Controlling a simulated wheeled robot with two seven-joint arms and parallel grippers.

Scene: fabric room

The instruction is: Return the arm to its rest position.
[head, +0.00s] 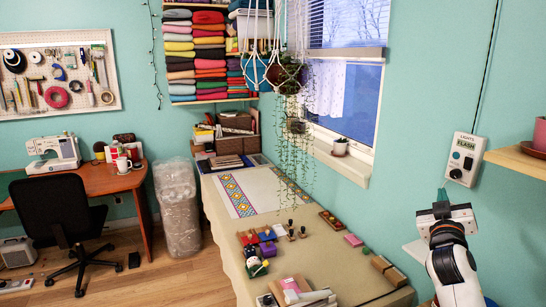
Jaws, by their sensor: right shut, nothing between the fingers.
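My right gripper (441,196) is at the right, raised in front of the teal wall, with its fingers pointing up. It is shut and empty. My white and black right arm comes up from the bottom right below it. A white wall box (463,157) marked "LIGHTS" and "FLASH", with a dark round knob, is just above and to the right of the gripper. A gap shows between the fingertips and the box in the picture; the depth between them is hard to tell. My left gripper is not in view.
A cloth-covered table (225,240) with stamps, blocks and a patterned strip stands left of my arm. A wooden shelf (518,160) with a pot juts out at the right. Open floor lies at the left.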

